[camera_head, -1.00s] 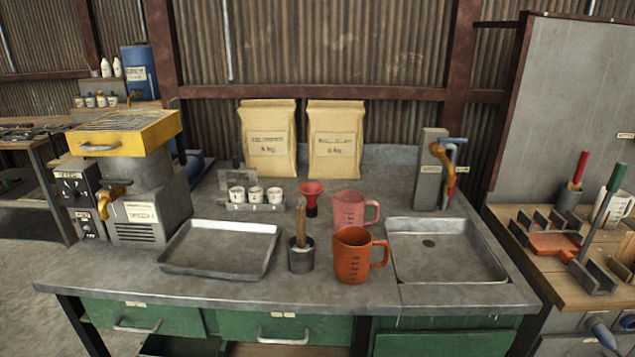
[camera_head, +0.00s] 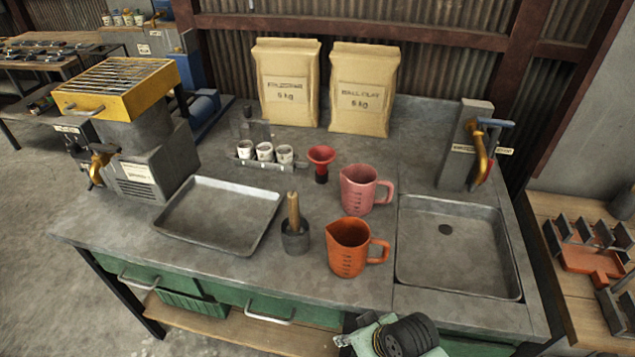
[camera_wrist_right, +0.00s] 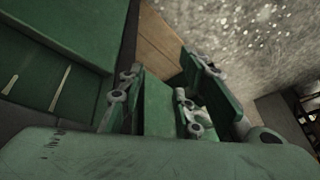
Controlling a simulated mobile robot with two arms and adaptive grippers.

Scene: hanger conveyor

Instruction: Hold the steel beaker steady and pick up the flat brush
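The small steel beaker (camera_head: 295,241) stands upright on the metal bench, right of the shallow tray. A wooden handle, which appears to be the flat brush (camera_head: 293,208), sticks up out of it; its lower end is hidden inside. Part of my right arm, green and black, shows at the bottom edge of the head view, in front of the bench and well short of the beaker. In the right wrist view, my right gripper (camera_wrist_right: 163,80) has its green fingers apart with nothing seen held between them. My left gripper is not in view.
An orange jug (camera_head: 347,252) stands close right of the beaker, with a pink jug (camera_head: 357,192) behind it. The shallow tray (camera_head: 178,240) lies left. A red funnel (camera_head: 321,157) and small cups (camera_head: 265,151) stand behind. The sink (camera_head: 440,270) is at right. Bench in front is clear.

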